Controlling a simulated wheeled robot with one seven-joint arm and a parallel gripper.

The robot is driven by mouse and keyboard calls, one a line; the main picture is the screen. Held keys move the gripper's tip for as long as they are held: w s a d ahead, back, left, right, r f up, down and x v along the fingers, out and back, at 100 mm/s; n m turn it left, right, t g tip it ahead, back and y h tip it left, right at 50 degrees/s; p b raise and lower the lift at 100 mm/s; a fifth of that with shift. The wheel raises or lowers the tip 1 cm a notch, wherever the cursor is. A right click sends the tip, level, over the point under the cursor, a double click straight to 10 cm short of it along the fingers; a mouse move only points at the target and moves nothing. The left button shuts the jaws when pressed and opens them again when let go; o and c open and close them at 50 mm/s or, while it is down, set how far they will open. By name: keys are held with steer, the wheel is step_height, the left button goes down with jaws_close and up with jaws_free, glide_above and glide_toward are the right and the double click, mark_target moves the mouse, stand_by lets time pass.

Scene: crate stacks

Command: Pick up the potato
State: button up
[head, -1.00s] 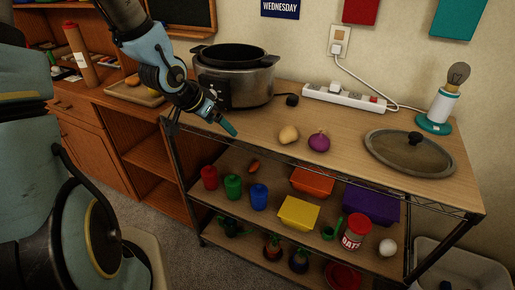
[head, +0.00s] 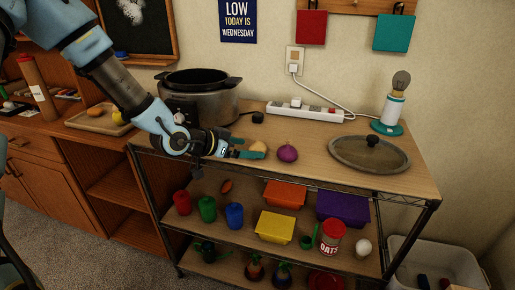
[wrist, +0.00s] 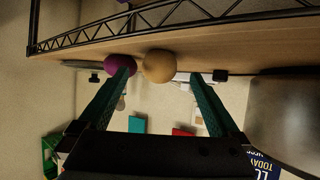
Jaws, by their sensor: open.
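The potato (head: 259,147) is tan and rounded and lies on the top shelf of the rack. In the wrist view the potato (wrist: 159,66) shows between the tips of my open gripper (wrist: 160,82), nearer the finger on the left. In the head view my gripper (head: 250,148) is low over the shelf, its teal fingers by the potato and partly covering it. Whether they touch it I cannot tell. A purple onion (head: 287,153) lies just right of the potato; in the wrist view the onion (wrist: 118,64) is partly behind the left finger.
A slow cooker (head: 205,97) stands behind my gripper. A power strip (head: 304,111), a glass lid (head: 368,154) and a lamp (head: 392,105) are on the same shelf. The lower shelf holds colored cups and boxes. The front shelf middle is clear.

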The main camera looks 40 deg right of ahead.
mark_target(251, 148)
steer(key=shift+p+x, duration=0.5)
steer(key=shift+x, duration=1.35)
steer(key=shift+f, duration=0.1)
steer(key=shift+c, duration=0.4)
steer(key=c, duration=1.5)
